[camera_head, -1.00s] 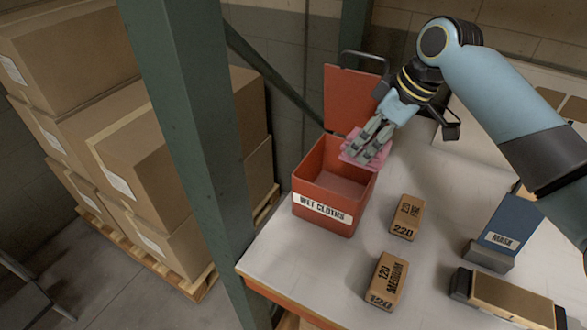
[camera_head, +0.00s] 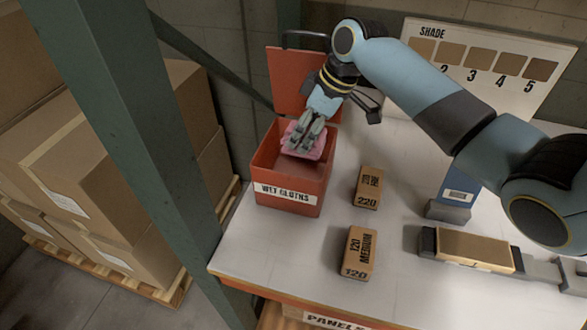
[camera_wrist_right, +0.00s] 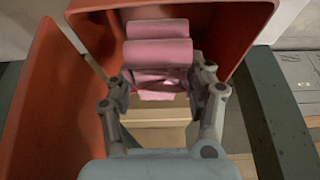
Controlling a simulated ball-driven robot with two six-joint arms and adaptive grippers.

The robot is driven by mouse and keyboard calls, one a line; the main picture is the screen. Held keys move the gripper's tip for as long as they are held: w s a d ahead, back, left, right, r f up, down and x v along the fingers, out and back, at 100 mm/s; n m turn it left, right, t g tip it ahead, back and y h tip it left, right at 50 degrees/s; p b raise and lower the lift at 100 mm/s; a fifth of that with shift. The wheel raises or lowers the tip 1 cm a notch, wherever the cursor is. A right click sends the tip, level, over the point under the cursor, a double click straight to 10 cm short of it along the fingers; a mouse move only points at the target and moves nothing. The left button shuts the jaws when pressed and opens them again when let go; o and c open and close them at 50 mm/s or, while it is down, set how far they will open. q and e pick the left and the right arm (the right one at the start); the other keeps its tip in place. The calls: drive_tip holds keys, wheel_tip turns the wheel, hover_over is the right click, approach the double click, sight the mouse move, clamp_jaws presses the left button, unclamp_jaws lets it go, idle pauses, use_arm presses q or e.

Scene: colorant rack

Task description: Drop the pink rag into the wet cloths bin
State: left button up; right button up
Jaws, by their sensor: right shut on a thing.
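The pink rag (camera_head: 316,152) is pinched in my right gripper (camera_head: 301,139), over the opening of the red wet cloths bin (camera_head: 290,194). The rag appears at about rim height; I cannot tell exactly how far inside it is. The bin's lid (camera_head: 292,80) stands open at the back. In the right wrist view, the folded rag (camera_wrist_right: 158,53) sits between the fingers of the right gripper (camera_wrist_right: 158,85), with red bin walls (camera_wrist_right: 240,22) around it. My left gripper is not in view.
Two sanding blocks marked 220 (camera_head: 368,188) and 120 (camera_head: 358,253) stand right of the bin. A tan-topped block (camera_head: 473,251) and a blue box (camera_head: 460,190) are further right. A shade board (camera_head: 490,65) stands behind. A green post (camera_head: 140,130) rises at left.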

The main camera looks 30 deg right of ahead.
drive_tip(key=o, duration=1.2)
drive_tip(key=v, duration=0.5)
drive_tip(key=shift+d, duration=0.1)
drive_tip(key=s+d, duration=0.2)
drive_tip(key=s, duration=0.1)
drive_tip(key=s+d, duration=0.5)
drive_tip(key=s, duration=0.1)
drive_tip(key=shift+s+d, duration=0.25)
drive_tip(key=shift+a+f, duration=0.1)
